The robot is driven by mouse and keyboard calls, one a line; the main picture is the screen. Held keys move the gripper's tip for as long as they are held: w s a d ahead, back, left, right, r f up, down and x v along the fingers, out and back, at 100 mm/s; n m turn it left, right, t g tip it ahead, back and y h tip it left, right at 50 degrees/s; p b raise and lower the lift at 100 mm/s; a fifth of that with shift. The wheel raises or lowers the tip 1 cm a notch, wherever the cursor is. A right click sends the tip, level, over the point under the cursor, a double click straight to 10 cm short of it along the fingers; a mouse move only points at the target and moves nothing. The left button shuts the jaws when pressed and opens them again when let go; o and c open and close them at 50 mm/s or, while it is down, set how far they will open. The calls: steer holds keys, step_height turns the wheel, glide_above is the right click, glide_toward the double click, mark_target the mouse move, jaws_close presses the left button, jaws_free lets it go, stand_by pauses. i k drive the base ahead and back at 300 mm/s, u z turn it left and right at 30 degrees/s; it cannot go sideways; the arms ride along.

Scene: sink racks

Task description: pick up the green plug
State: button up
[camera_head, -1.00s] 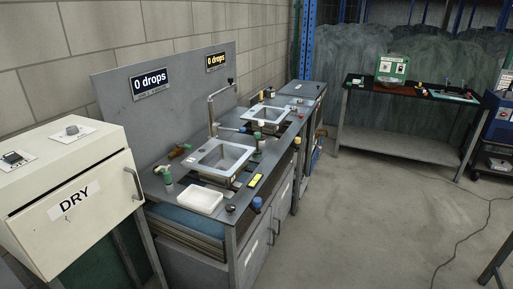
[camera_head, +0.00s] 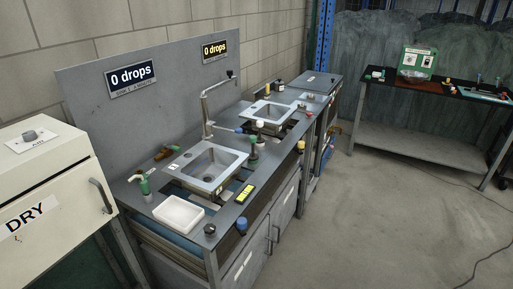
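Two small green items stand on the grey sink counter (camera_head: 262,168); I cannot tell whether either is the green plug. One is a green-topped item (camera_head: 144,182) with a pale lower part at the counter's left end, near the white tray. The other is a green piece (camera_head: 253,139) on a dark, rounded body, just beyond the near sink's back right corner. My gripper is not in view.
A white tray (camera_head: 180,213) sits at the counter's front left, beside the near sink (camera_head: 212,168) with its tall tap. A cream DRY box (camera_head: 40,195) stands at left. A dark table (camera_head: 430,85) with a green box stands far right. Open floor lies between.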

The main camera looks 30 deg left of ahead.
mark_target(253, 156)
steer(key=z, duration=0.05)
steer(key=i, duration=2.6)
steer(key=u, duration=2.65)
